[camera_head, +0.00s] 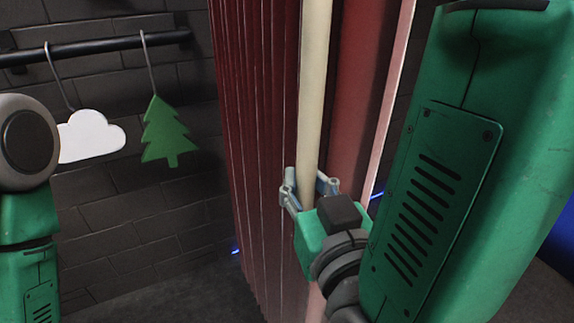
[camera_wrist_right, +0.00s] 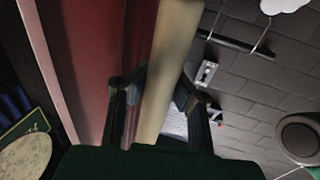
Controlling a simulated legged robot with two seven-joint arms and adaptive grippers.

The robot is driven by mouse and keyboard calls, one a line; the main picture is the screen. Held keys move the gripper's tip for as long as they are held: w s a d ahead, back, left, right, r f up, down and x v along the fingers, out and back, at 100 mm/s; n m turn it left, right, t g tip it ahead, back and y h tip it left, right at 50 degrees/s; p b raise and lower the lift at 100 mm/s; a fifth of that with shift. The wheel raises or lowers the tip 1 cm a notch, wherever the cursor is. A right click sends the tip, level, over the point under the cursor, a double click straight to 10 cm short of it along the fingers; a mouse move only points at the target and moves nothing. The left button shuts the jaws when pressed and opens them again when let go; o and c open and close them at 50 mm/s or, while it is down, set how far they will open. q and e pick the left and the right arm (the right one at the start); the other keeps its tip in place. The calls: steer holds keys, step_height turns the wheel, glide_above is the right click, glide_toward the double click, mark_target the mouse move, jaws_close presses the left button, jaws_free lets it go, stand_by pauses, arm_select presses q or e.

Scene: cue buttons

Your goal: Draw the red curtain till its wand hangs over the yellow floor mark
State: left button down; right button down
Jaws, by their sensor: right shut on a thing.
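The red curtain (camera_head: 250,130) hangs in folds across the middle of the head view, and it shows at the left of the right wrist view (camera_wrist_right: 85,60). Its pale cream wand (camera_head: 314,90) hangs in front of the folds. My right gripper (camera_head: 311,186) is shut on the wand, with a finger on each side of it; the wand also runs between the fingers in the wrist view (camera_wrist_right: 165,75). The yellow floor mark is not visible in either view. My left arm shows at the left edge of the head view, but its gripper does not.
A black rail (camera_head: 95,45) on the dark brick wall carries a white cloud (camera_head: 92,137) and a green tree (camera_head: 168,133) on hooks. Bare dark floor (camera_head: 180,293) shows left of the curtain. A round pale thing (camera_wrist_right: 25,157) lies at the wrist view's lower left.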

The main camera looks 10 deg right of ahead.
mark_target(314, 171)
steer(key=shift+s+d+r+y, duration=0.15)
steer(key=shift+s+d+y, duration=0.15)
steer(key=shift+s, duration=0.2)
steer(key=c, duration=1.7)
jaws_free()
steer(key=o, duration=0.4)
steer(key=shift+s+a+r, duration=0.1)
steer(key=shift+s+a, duration=0.05)
steer(key=shift+a, duration=0.05)
steer(key=shift+s+a, duration=0.1)
steer(key=shift+a, duration=0.25)
steer(key=shift+w+d, duration=0.2)
steer(key=shift+d, duration=0.15)
steer(key=shift+d+r, duration=0.25)
steer(key=shift+r, duration=0.9)
arm_select(q)
steer(key=shift+s+d+r, duration=0.45)
steer(key=shift+s+d, duration=0.05)
steer(key=shift+s, duration=0.25)
arm_select(e)
steer(key=r, duration=0.2)
steer(key=a+r, duration=0.1)
steer(key=r, duration=0.2)
steer(key=w+r, duration=0.1)
steer(key=r, duration=0.2)
steer(key=shift+a+r, duration=0.1)
steer(key=shift+a, duration=0.15)
